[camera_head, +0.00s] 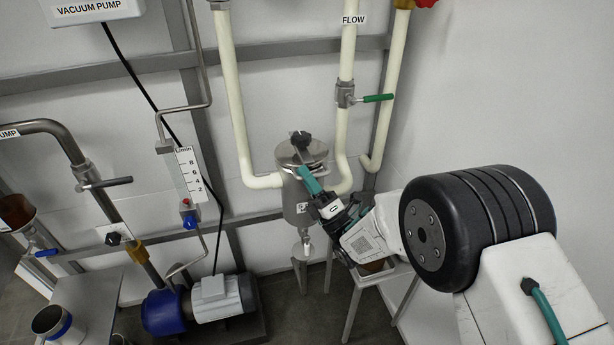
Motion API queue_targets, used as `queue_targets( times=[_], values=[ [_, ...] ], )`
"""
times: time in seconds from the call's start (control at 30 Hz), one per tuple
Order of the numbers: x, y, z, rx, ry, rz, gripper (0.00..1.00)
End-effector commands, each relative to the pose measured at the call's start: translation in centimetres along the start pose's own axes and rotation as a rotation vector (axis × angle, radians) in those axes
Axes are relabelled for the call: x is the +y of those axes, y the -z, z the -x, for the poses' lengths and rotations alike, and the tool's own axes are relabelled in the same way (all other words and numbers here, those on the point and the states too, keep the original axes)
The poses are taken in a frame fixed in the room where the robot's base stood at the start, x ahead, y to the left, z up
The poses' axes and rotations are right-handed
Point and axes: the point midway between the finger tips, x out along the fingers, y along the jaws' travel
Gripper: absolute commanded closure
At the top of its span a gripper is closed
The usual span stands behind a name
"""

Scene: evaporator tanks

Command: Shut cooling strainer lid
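The cooling strainer (296,203) is a grey metal canister at the middle of the view, between two cream pipes. Its round metal lid (290,155) with a black knob (301,139) lies over the top and looks slightly tilted. I cannot tell whether it is fully seated. My gripper (306,174) reaches in from the lower right, with its teal fingers at the strainer's upper front, just below the lid's near edge. The fingers overlap in this view, so their opening is hidden. I cannot tell whether they touch the lid. My gripper's body hides part of the strainer's right side.
Cream pipes (233,90) flank the strainer, and a green-handled valve (345,94) sits on the right pipe under the FLOW label. A flow meter (189,175) and a blue and grey pump (215,300) stand at left. A white wall (470,90) bounds the right.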

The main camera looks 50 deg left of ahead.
Motion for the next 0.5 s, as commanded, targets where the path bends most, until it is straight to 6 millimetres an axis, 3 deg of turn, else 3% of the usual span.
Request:
queue_targets(
  times=[0.17, 0.5],
  values=[
    [-0.1, 0.4, 0.7, 0.008, 0.0, -0.005, 0.8],
    [0.0, -0.1, 6.8, -0.001, 0.006, -0.002, 0.8]
  ],
)
